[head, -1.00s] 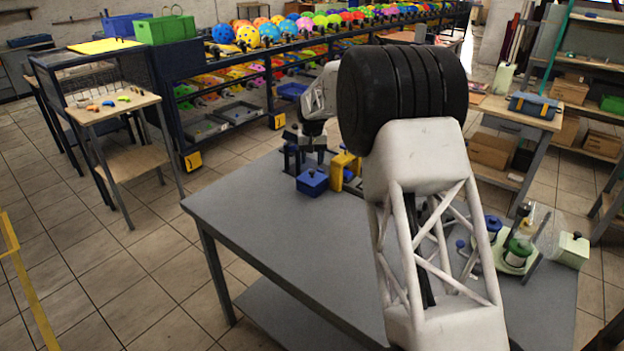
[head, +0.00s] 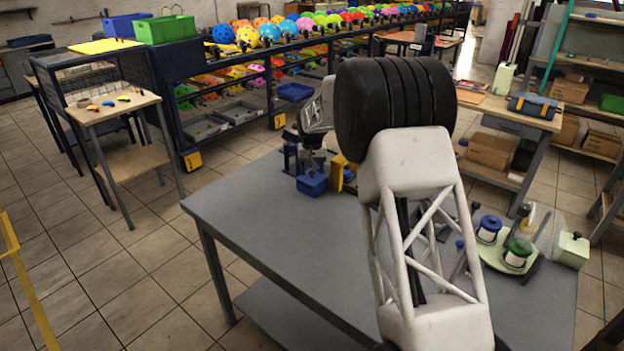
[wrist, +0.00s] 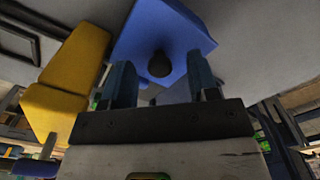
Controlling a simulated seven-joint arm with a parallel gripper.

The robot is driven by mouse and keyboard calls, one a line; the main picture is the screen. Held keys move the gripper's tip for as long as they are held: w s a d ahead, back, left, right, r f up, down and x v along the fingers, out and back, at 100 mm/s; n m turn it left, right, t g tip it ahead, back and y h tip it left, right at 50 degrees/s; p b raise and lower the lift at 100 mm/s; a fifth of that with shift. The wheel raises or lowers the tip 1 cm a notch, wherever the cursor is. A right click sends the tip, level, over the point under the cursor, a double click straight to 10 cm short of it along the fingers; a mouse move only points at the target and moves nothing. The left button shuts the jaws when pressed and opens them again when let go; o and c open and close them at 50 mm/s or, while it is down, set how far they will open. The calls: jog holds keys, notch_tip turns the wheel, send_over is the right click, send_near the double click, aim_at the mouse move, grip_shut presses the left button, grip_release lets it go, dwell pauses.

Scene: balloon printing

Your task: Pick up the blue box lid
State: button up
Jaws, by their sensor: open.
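The blue box with its lid (head: 312,181) sits on the grey table near its far edge. In the wrist view the blue lid (wrist: 186,35) fills the top middle, with a dark round knob (wrist: 160,63) on it. My gripper (wrist: 166,82) is open, with one finger on each side of the knob in that picture. I cannot tell whether the fingers touch the lid. In the head view my gripper (head: 300,155) is small and dark, just above and behind the blue box. My arm hides part of the table.
A yellow block (head: 338,171) stands right beside the blue box; it also shows in the wrist view (wrist: 66,85). A pale green round tray (head: 492,256) with lidded jars stands at the table's right, near a pale green box (head: 571,250). The left of the grey table (head: 270,235) is clear.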

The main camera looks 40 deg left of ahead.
aim_at(312, 171)
jog(key=shift+f, duration=0.15)
dwell(0.4)
jog(key=c, duration=1)
jog(key=shift+r, duration=1.85)
jog(key=s+d+r, duration=0.1)
jog(key=s+d, duration=0.9)
jog(key=d, duration=0.2)
jog(key=shift+s+r, duration=0.15)
jog(key=shift+s, duration=0.15)
